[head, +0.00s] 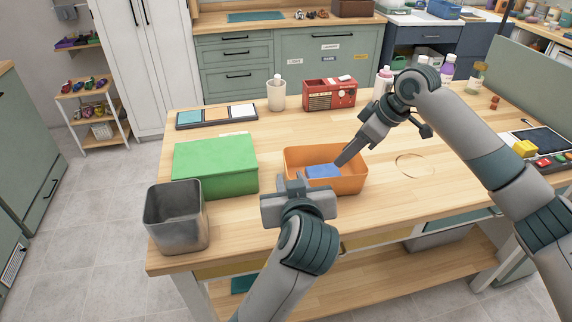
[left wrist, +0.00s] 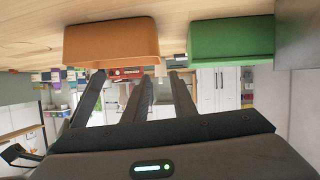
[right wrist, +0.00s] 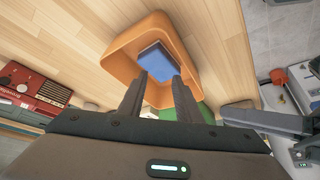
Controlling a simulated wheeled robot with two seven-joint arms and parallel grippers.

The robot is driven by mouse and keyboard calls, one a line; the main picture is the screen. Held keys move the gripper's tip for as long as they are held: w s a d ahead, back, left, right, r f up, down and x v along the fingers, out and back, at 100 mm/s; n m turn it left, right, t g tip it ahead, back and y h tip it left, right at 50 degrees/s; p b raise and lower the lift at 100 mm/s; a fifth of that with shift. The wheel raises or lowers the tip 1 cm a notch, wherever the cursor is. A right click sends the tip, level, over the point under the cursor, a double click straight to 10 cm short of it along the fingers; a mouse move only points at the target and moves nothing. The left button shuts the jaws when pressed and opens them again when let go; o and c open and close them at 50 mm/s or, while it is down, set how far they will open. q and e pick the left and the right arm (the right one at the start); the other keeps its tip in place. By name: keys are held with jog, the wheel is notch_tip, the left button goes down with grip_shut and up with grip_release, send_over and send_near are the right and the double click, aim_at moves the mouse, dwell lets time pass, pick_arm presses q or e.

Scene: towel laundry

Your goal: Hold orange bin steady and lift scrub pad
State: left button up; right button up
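The orange bin (head: 352,184) stands upright on the table in front of me; it also shows in the left wrist view (left wrist: 110,42) and the right wrist view (right wrist: 124,62). The scrub pad (head: 322,171), a blue block, lies inside the bin on its floor; it shows in the right wrist view (right wrist: 157,62). My left gripper (head: 291,181) is at the bin's near left side, fingers apart, with nothing between them; whether it touches the wall I cannot tell. My right gripper (head: 341,163) points down over the bin, just right of the pad, open and empty.
A red radio (head: 329,94) and a white bottle (head: 276,95) stand behind. The table right of the bin is mostly clear.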

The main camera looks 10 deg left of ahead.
pick_arm(q)
jog(key=x, duration=1.6)
jog(key=shift+w+a+f, duration=0.1)
jog(key=shift+w, duration=0.05)
grip_shut()
pick_arm(e)
jog(key=o, duration=1.5)
jog(key=shift+w+a+r, duration=0.1)
jog(key=shift+a, duration=0.05)
jog(key=shift+o, duration=0.3)
jog(key=m, duration=0.1)
jog(key=a+h, duration=0.1)
jog(key=m, duration=0.1)
jog(key=shift+w+a+r+m, duration=0.15)
jog(key=shift+w+r+m, duration=0.1)
jog(key=shift+r+m, duration=0.05)
jog(key=shift+w+a+r+m+h, duration=0.1)
jog(key=shift+a+r+m+h, duration=0.45)
jog(key=shift+m, duration=0.55)
jog(key=shift+a+r+m+h, duration=0.3)
jog(key=shift+a+m+h, duration=0.35)
jog(key=shift+m, duration=0.45)
jog(key=shift+w+a+r+m+h, duration=0.1)
jog(key=shift+a+r+m+h, duration=0.45)
jog(key=shift+m, duration=0.55)
jog(key=shift+f, duration=0.1)
